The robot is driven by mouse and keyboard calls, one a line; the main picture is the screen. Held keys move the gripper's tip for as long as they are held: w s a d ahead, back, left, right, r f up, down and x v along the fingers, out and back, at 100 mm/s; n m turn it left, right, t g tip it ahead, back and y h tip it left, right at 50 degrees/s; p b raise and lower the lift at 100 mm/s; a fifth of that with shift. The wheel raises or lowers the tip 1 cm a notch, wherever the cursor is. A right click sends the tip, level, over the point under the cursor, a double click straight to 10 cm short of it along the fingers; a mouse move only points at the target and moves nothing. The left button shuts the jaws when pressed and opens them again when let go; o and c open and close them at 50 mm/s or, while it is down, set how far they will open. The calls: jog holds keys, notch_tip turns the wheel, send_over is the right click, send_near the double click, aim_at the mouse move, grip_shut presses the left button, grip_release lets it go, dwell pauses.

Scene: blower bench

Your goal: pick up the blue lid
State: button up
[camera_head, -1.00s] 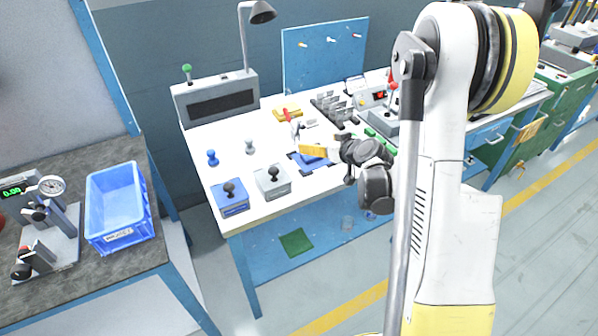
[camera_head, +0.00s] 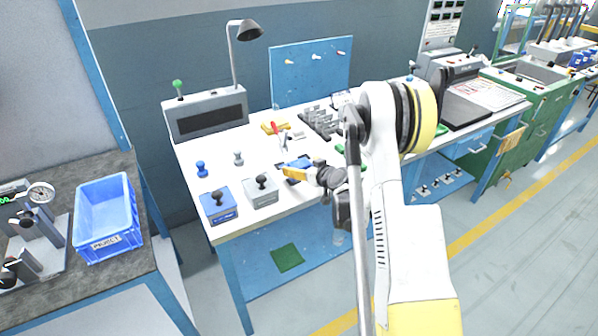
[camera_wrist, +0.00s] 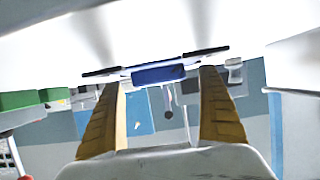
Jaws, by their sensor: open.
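My gripper (camera_head: 289,168) is over the white bench top in the head view, its orange fingers low over a dark blue flat piece (camera_head: 284,175) that they partly hide. In the wrist view the fingers are apart, and a blue piece (camera_wrist: 158,74) with dark strips at both sides shows between the fingertips. It looks like the blue lid; I cannot tell whether the fingers touch it. A blue box with a black knob (camera_head: 218,206) stands at the bench's front left corner, apart from my gripper.
A grey box with a black knob (camera_head: 262,190) stands left of my gripper. Small blue (camera_head: 201,169) and grey (camera_head: 238,158) pegs stand behind. A dark rack (camera_head: 321,122) is farther back. A blue bin (camera_head: 108,243) sits on the left table. The bench's left top is partly clear.

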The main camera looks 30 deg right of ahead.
jog(key=shift+x, duration=1)
jog(key=shift+s, duration=0.1)
jog(key=c, duration=1.3)
